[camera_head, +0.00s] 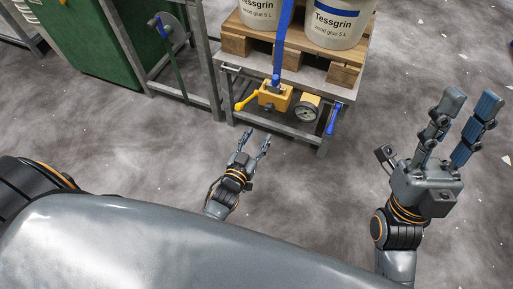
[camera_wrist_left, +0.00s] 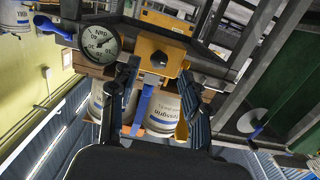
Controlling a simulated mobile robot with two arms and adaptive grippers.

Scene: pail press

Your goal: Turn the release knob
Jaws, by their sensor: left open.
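A yellow block (camera_head: 274,97) sits on the front of the press frame, with a yellow lever (camera_head: 246,101) sticking out at its left. In the left wrist view the block (camera_wrist_left: 150,45) shows a dark round knob (camera_wrist_left: 158,57) on its face, which I take for the release knob. The yellow lever (camera_wrist_left: 181,131) is partly behind a finger there. My left gripper (camera_head: 256,141) is open and empty, below and in front of the block, apart from it. My right gripper (camera_head: 470,112) is empty, fingers spread, to the right of the frame.
A pressure gauge (camera_head: 306,112) and a blue lever (camera_head: 334,119) are right of the block. A blue upright bar (camera_head: 284,40) rises above it. White pails (camera_head: 338,22) stand on a wooden pallet (camera_head: 290,50). A green cabinet (camera_head: 95,45) is at left. The floor in front is clear.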

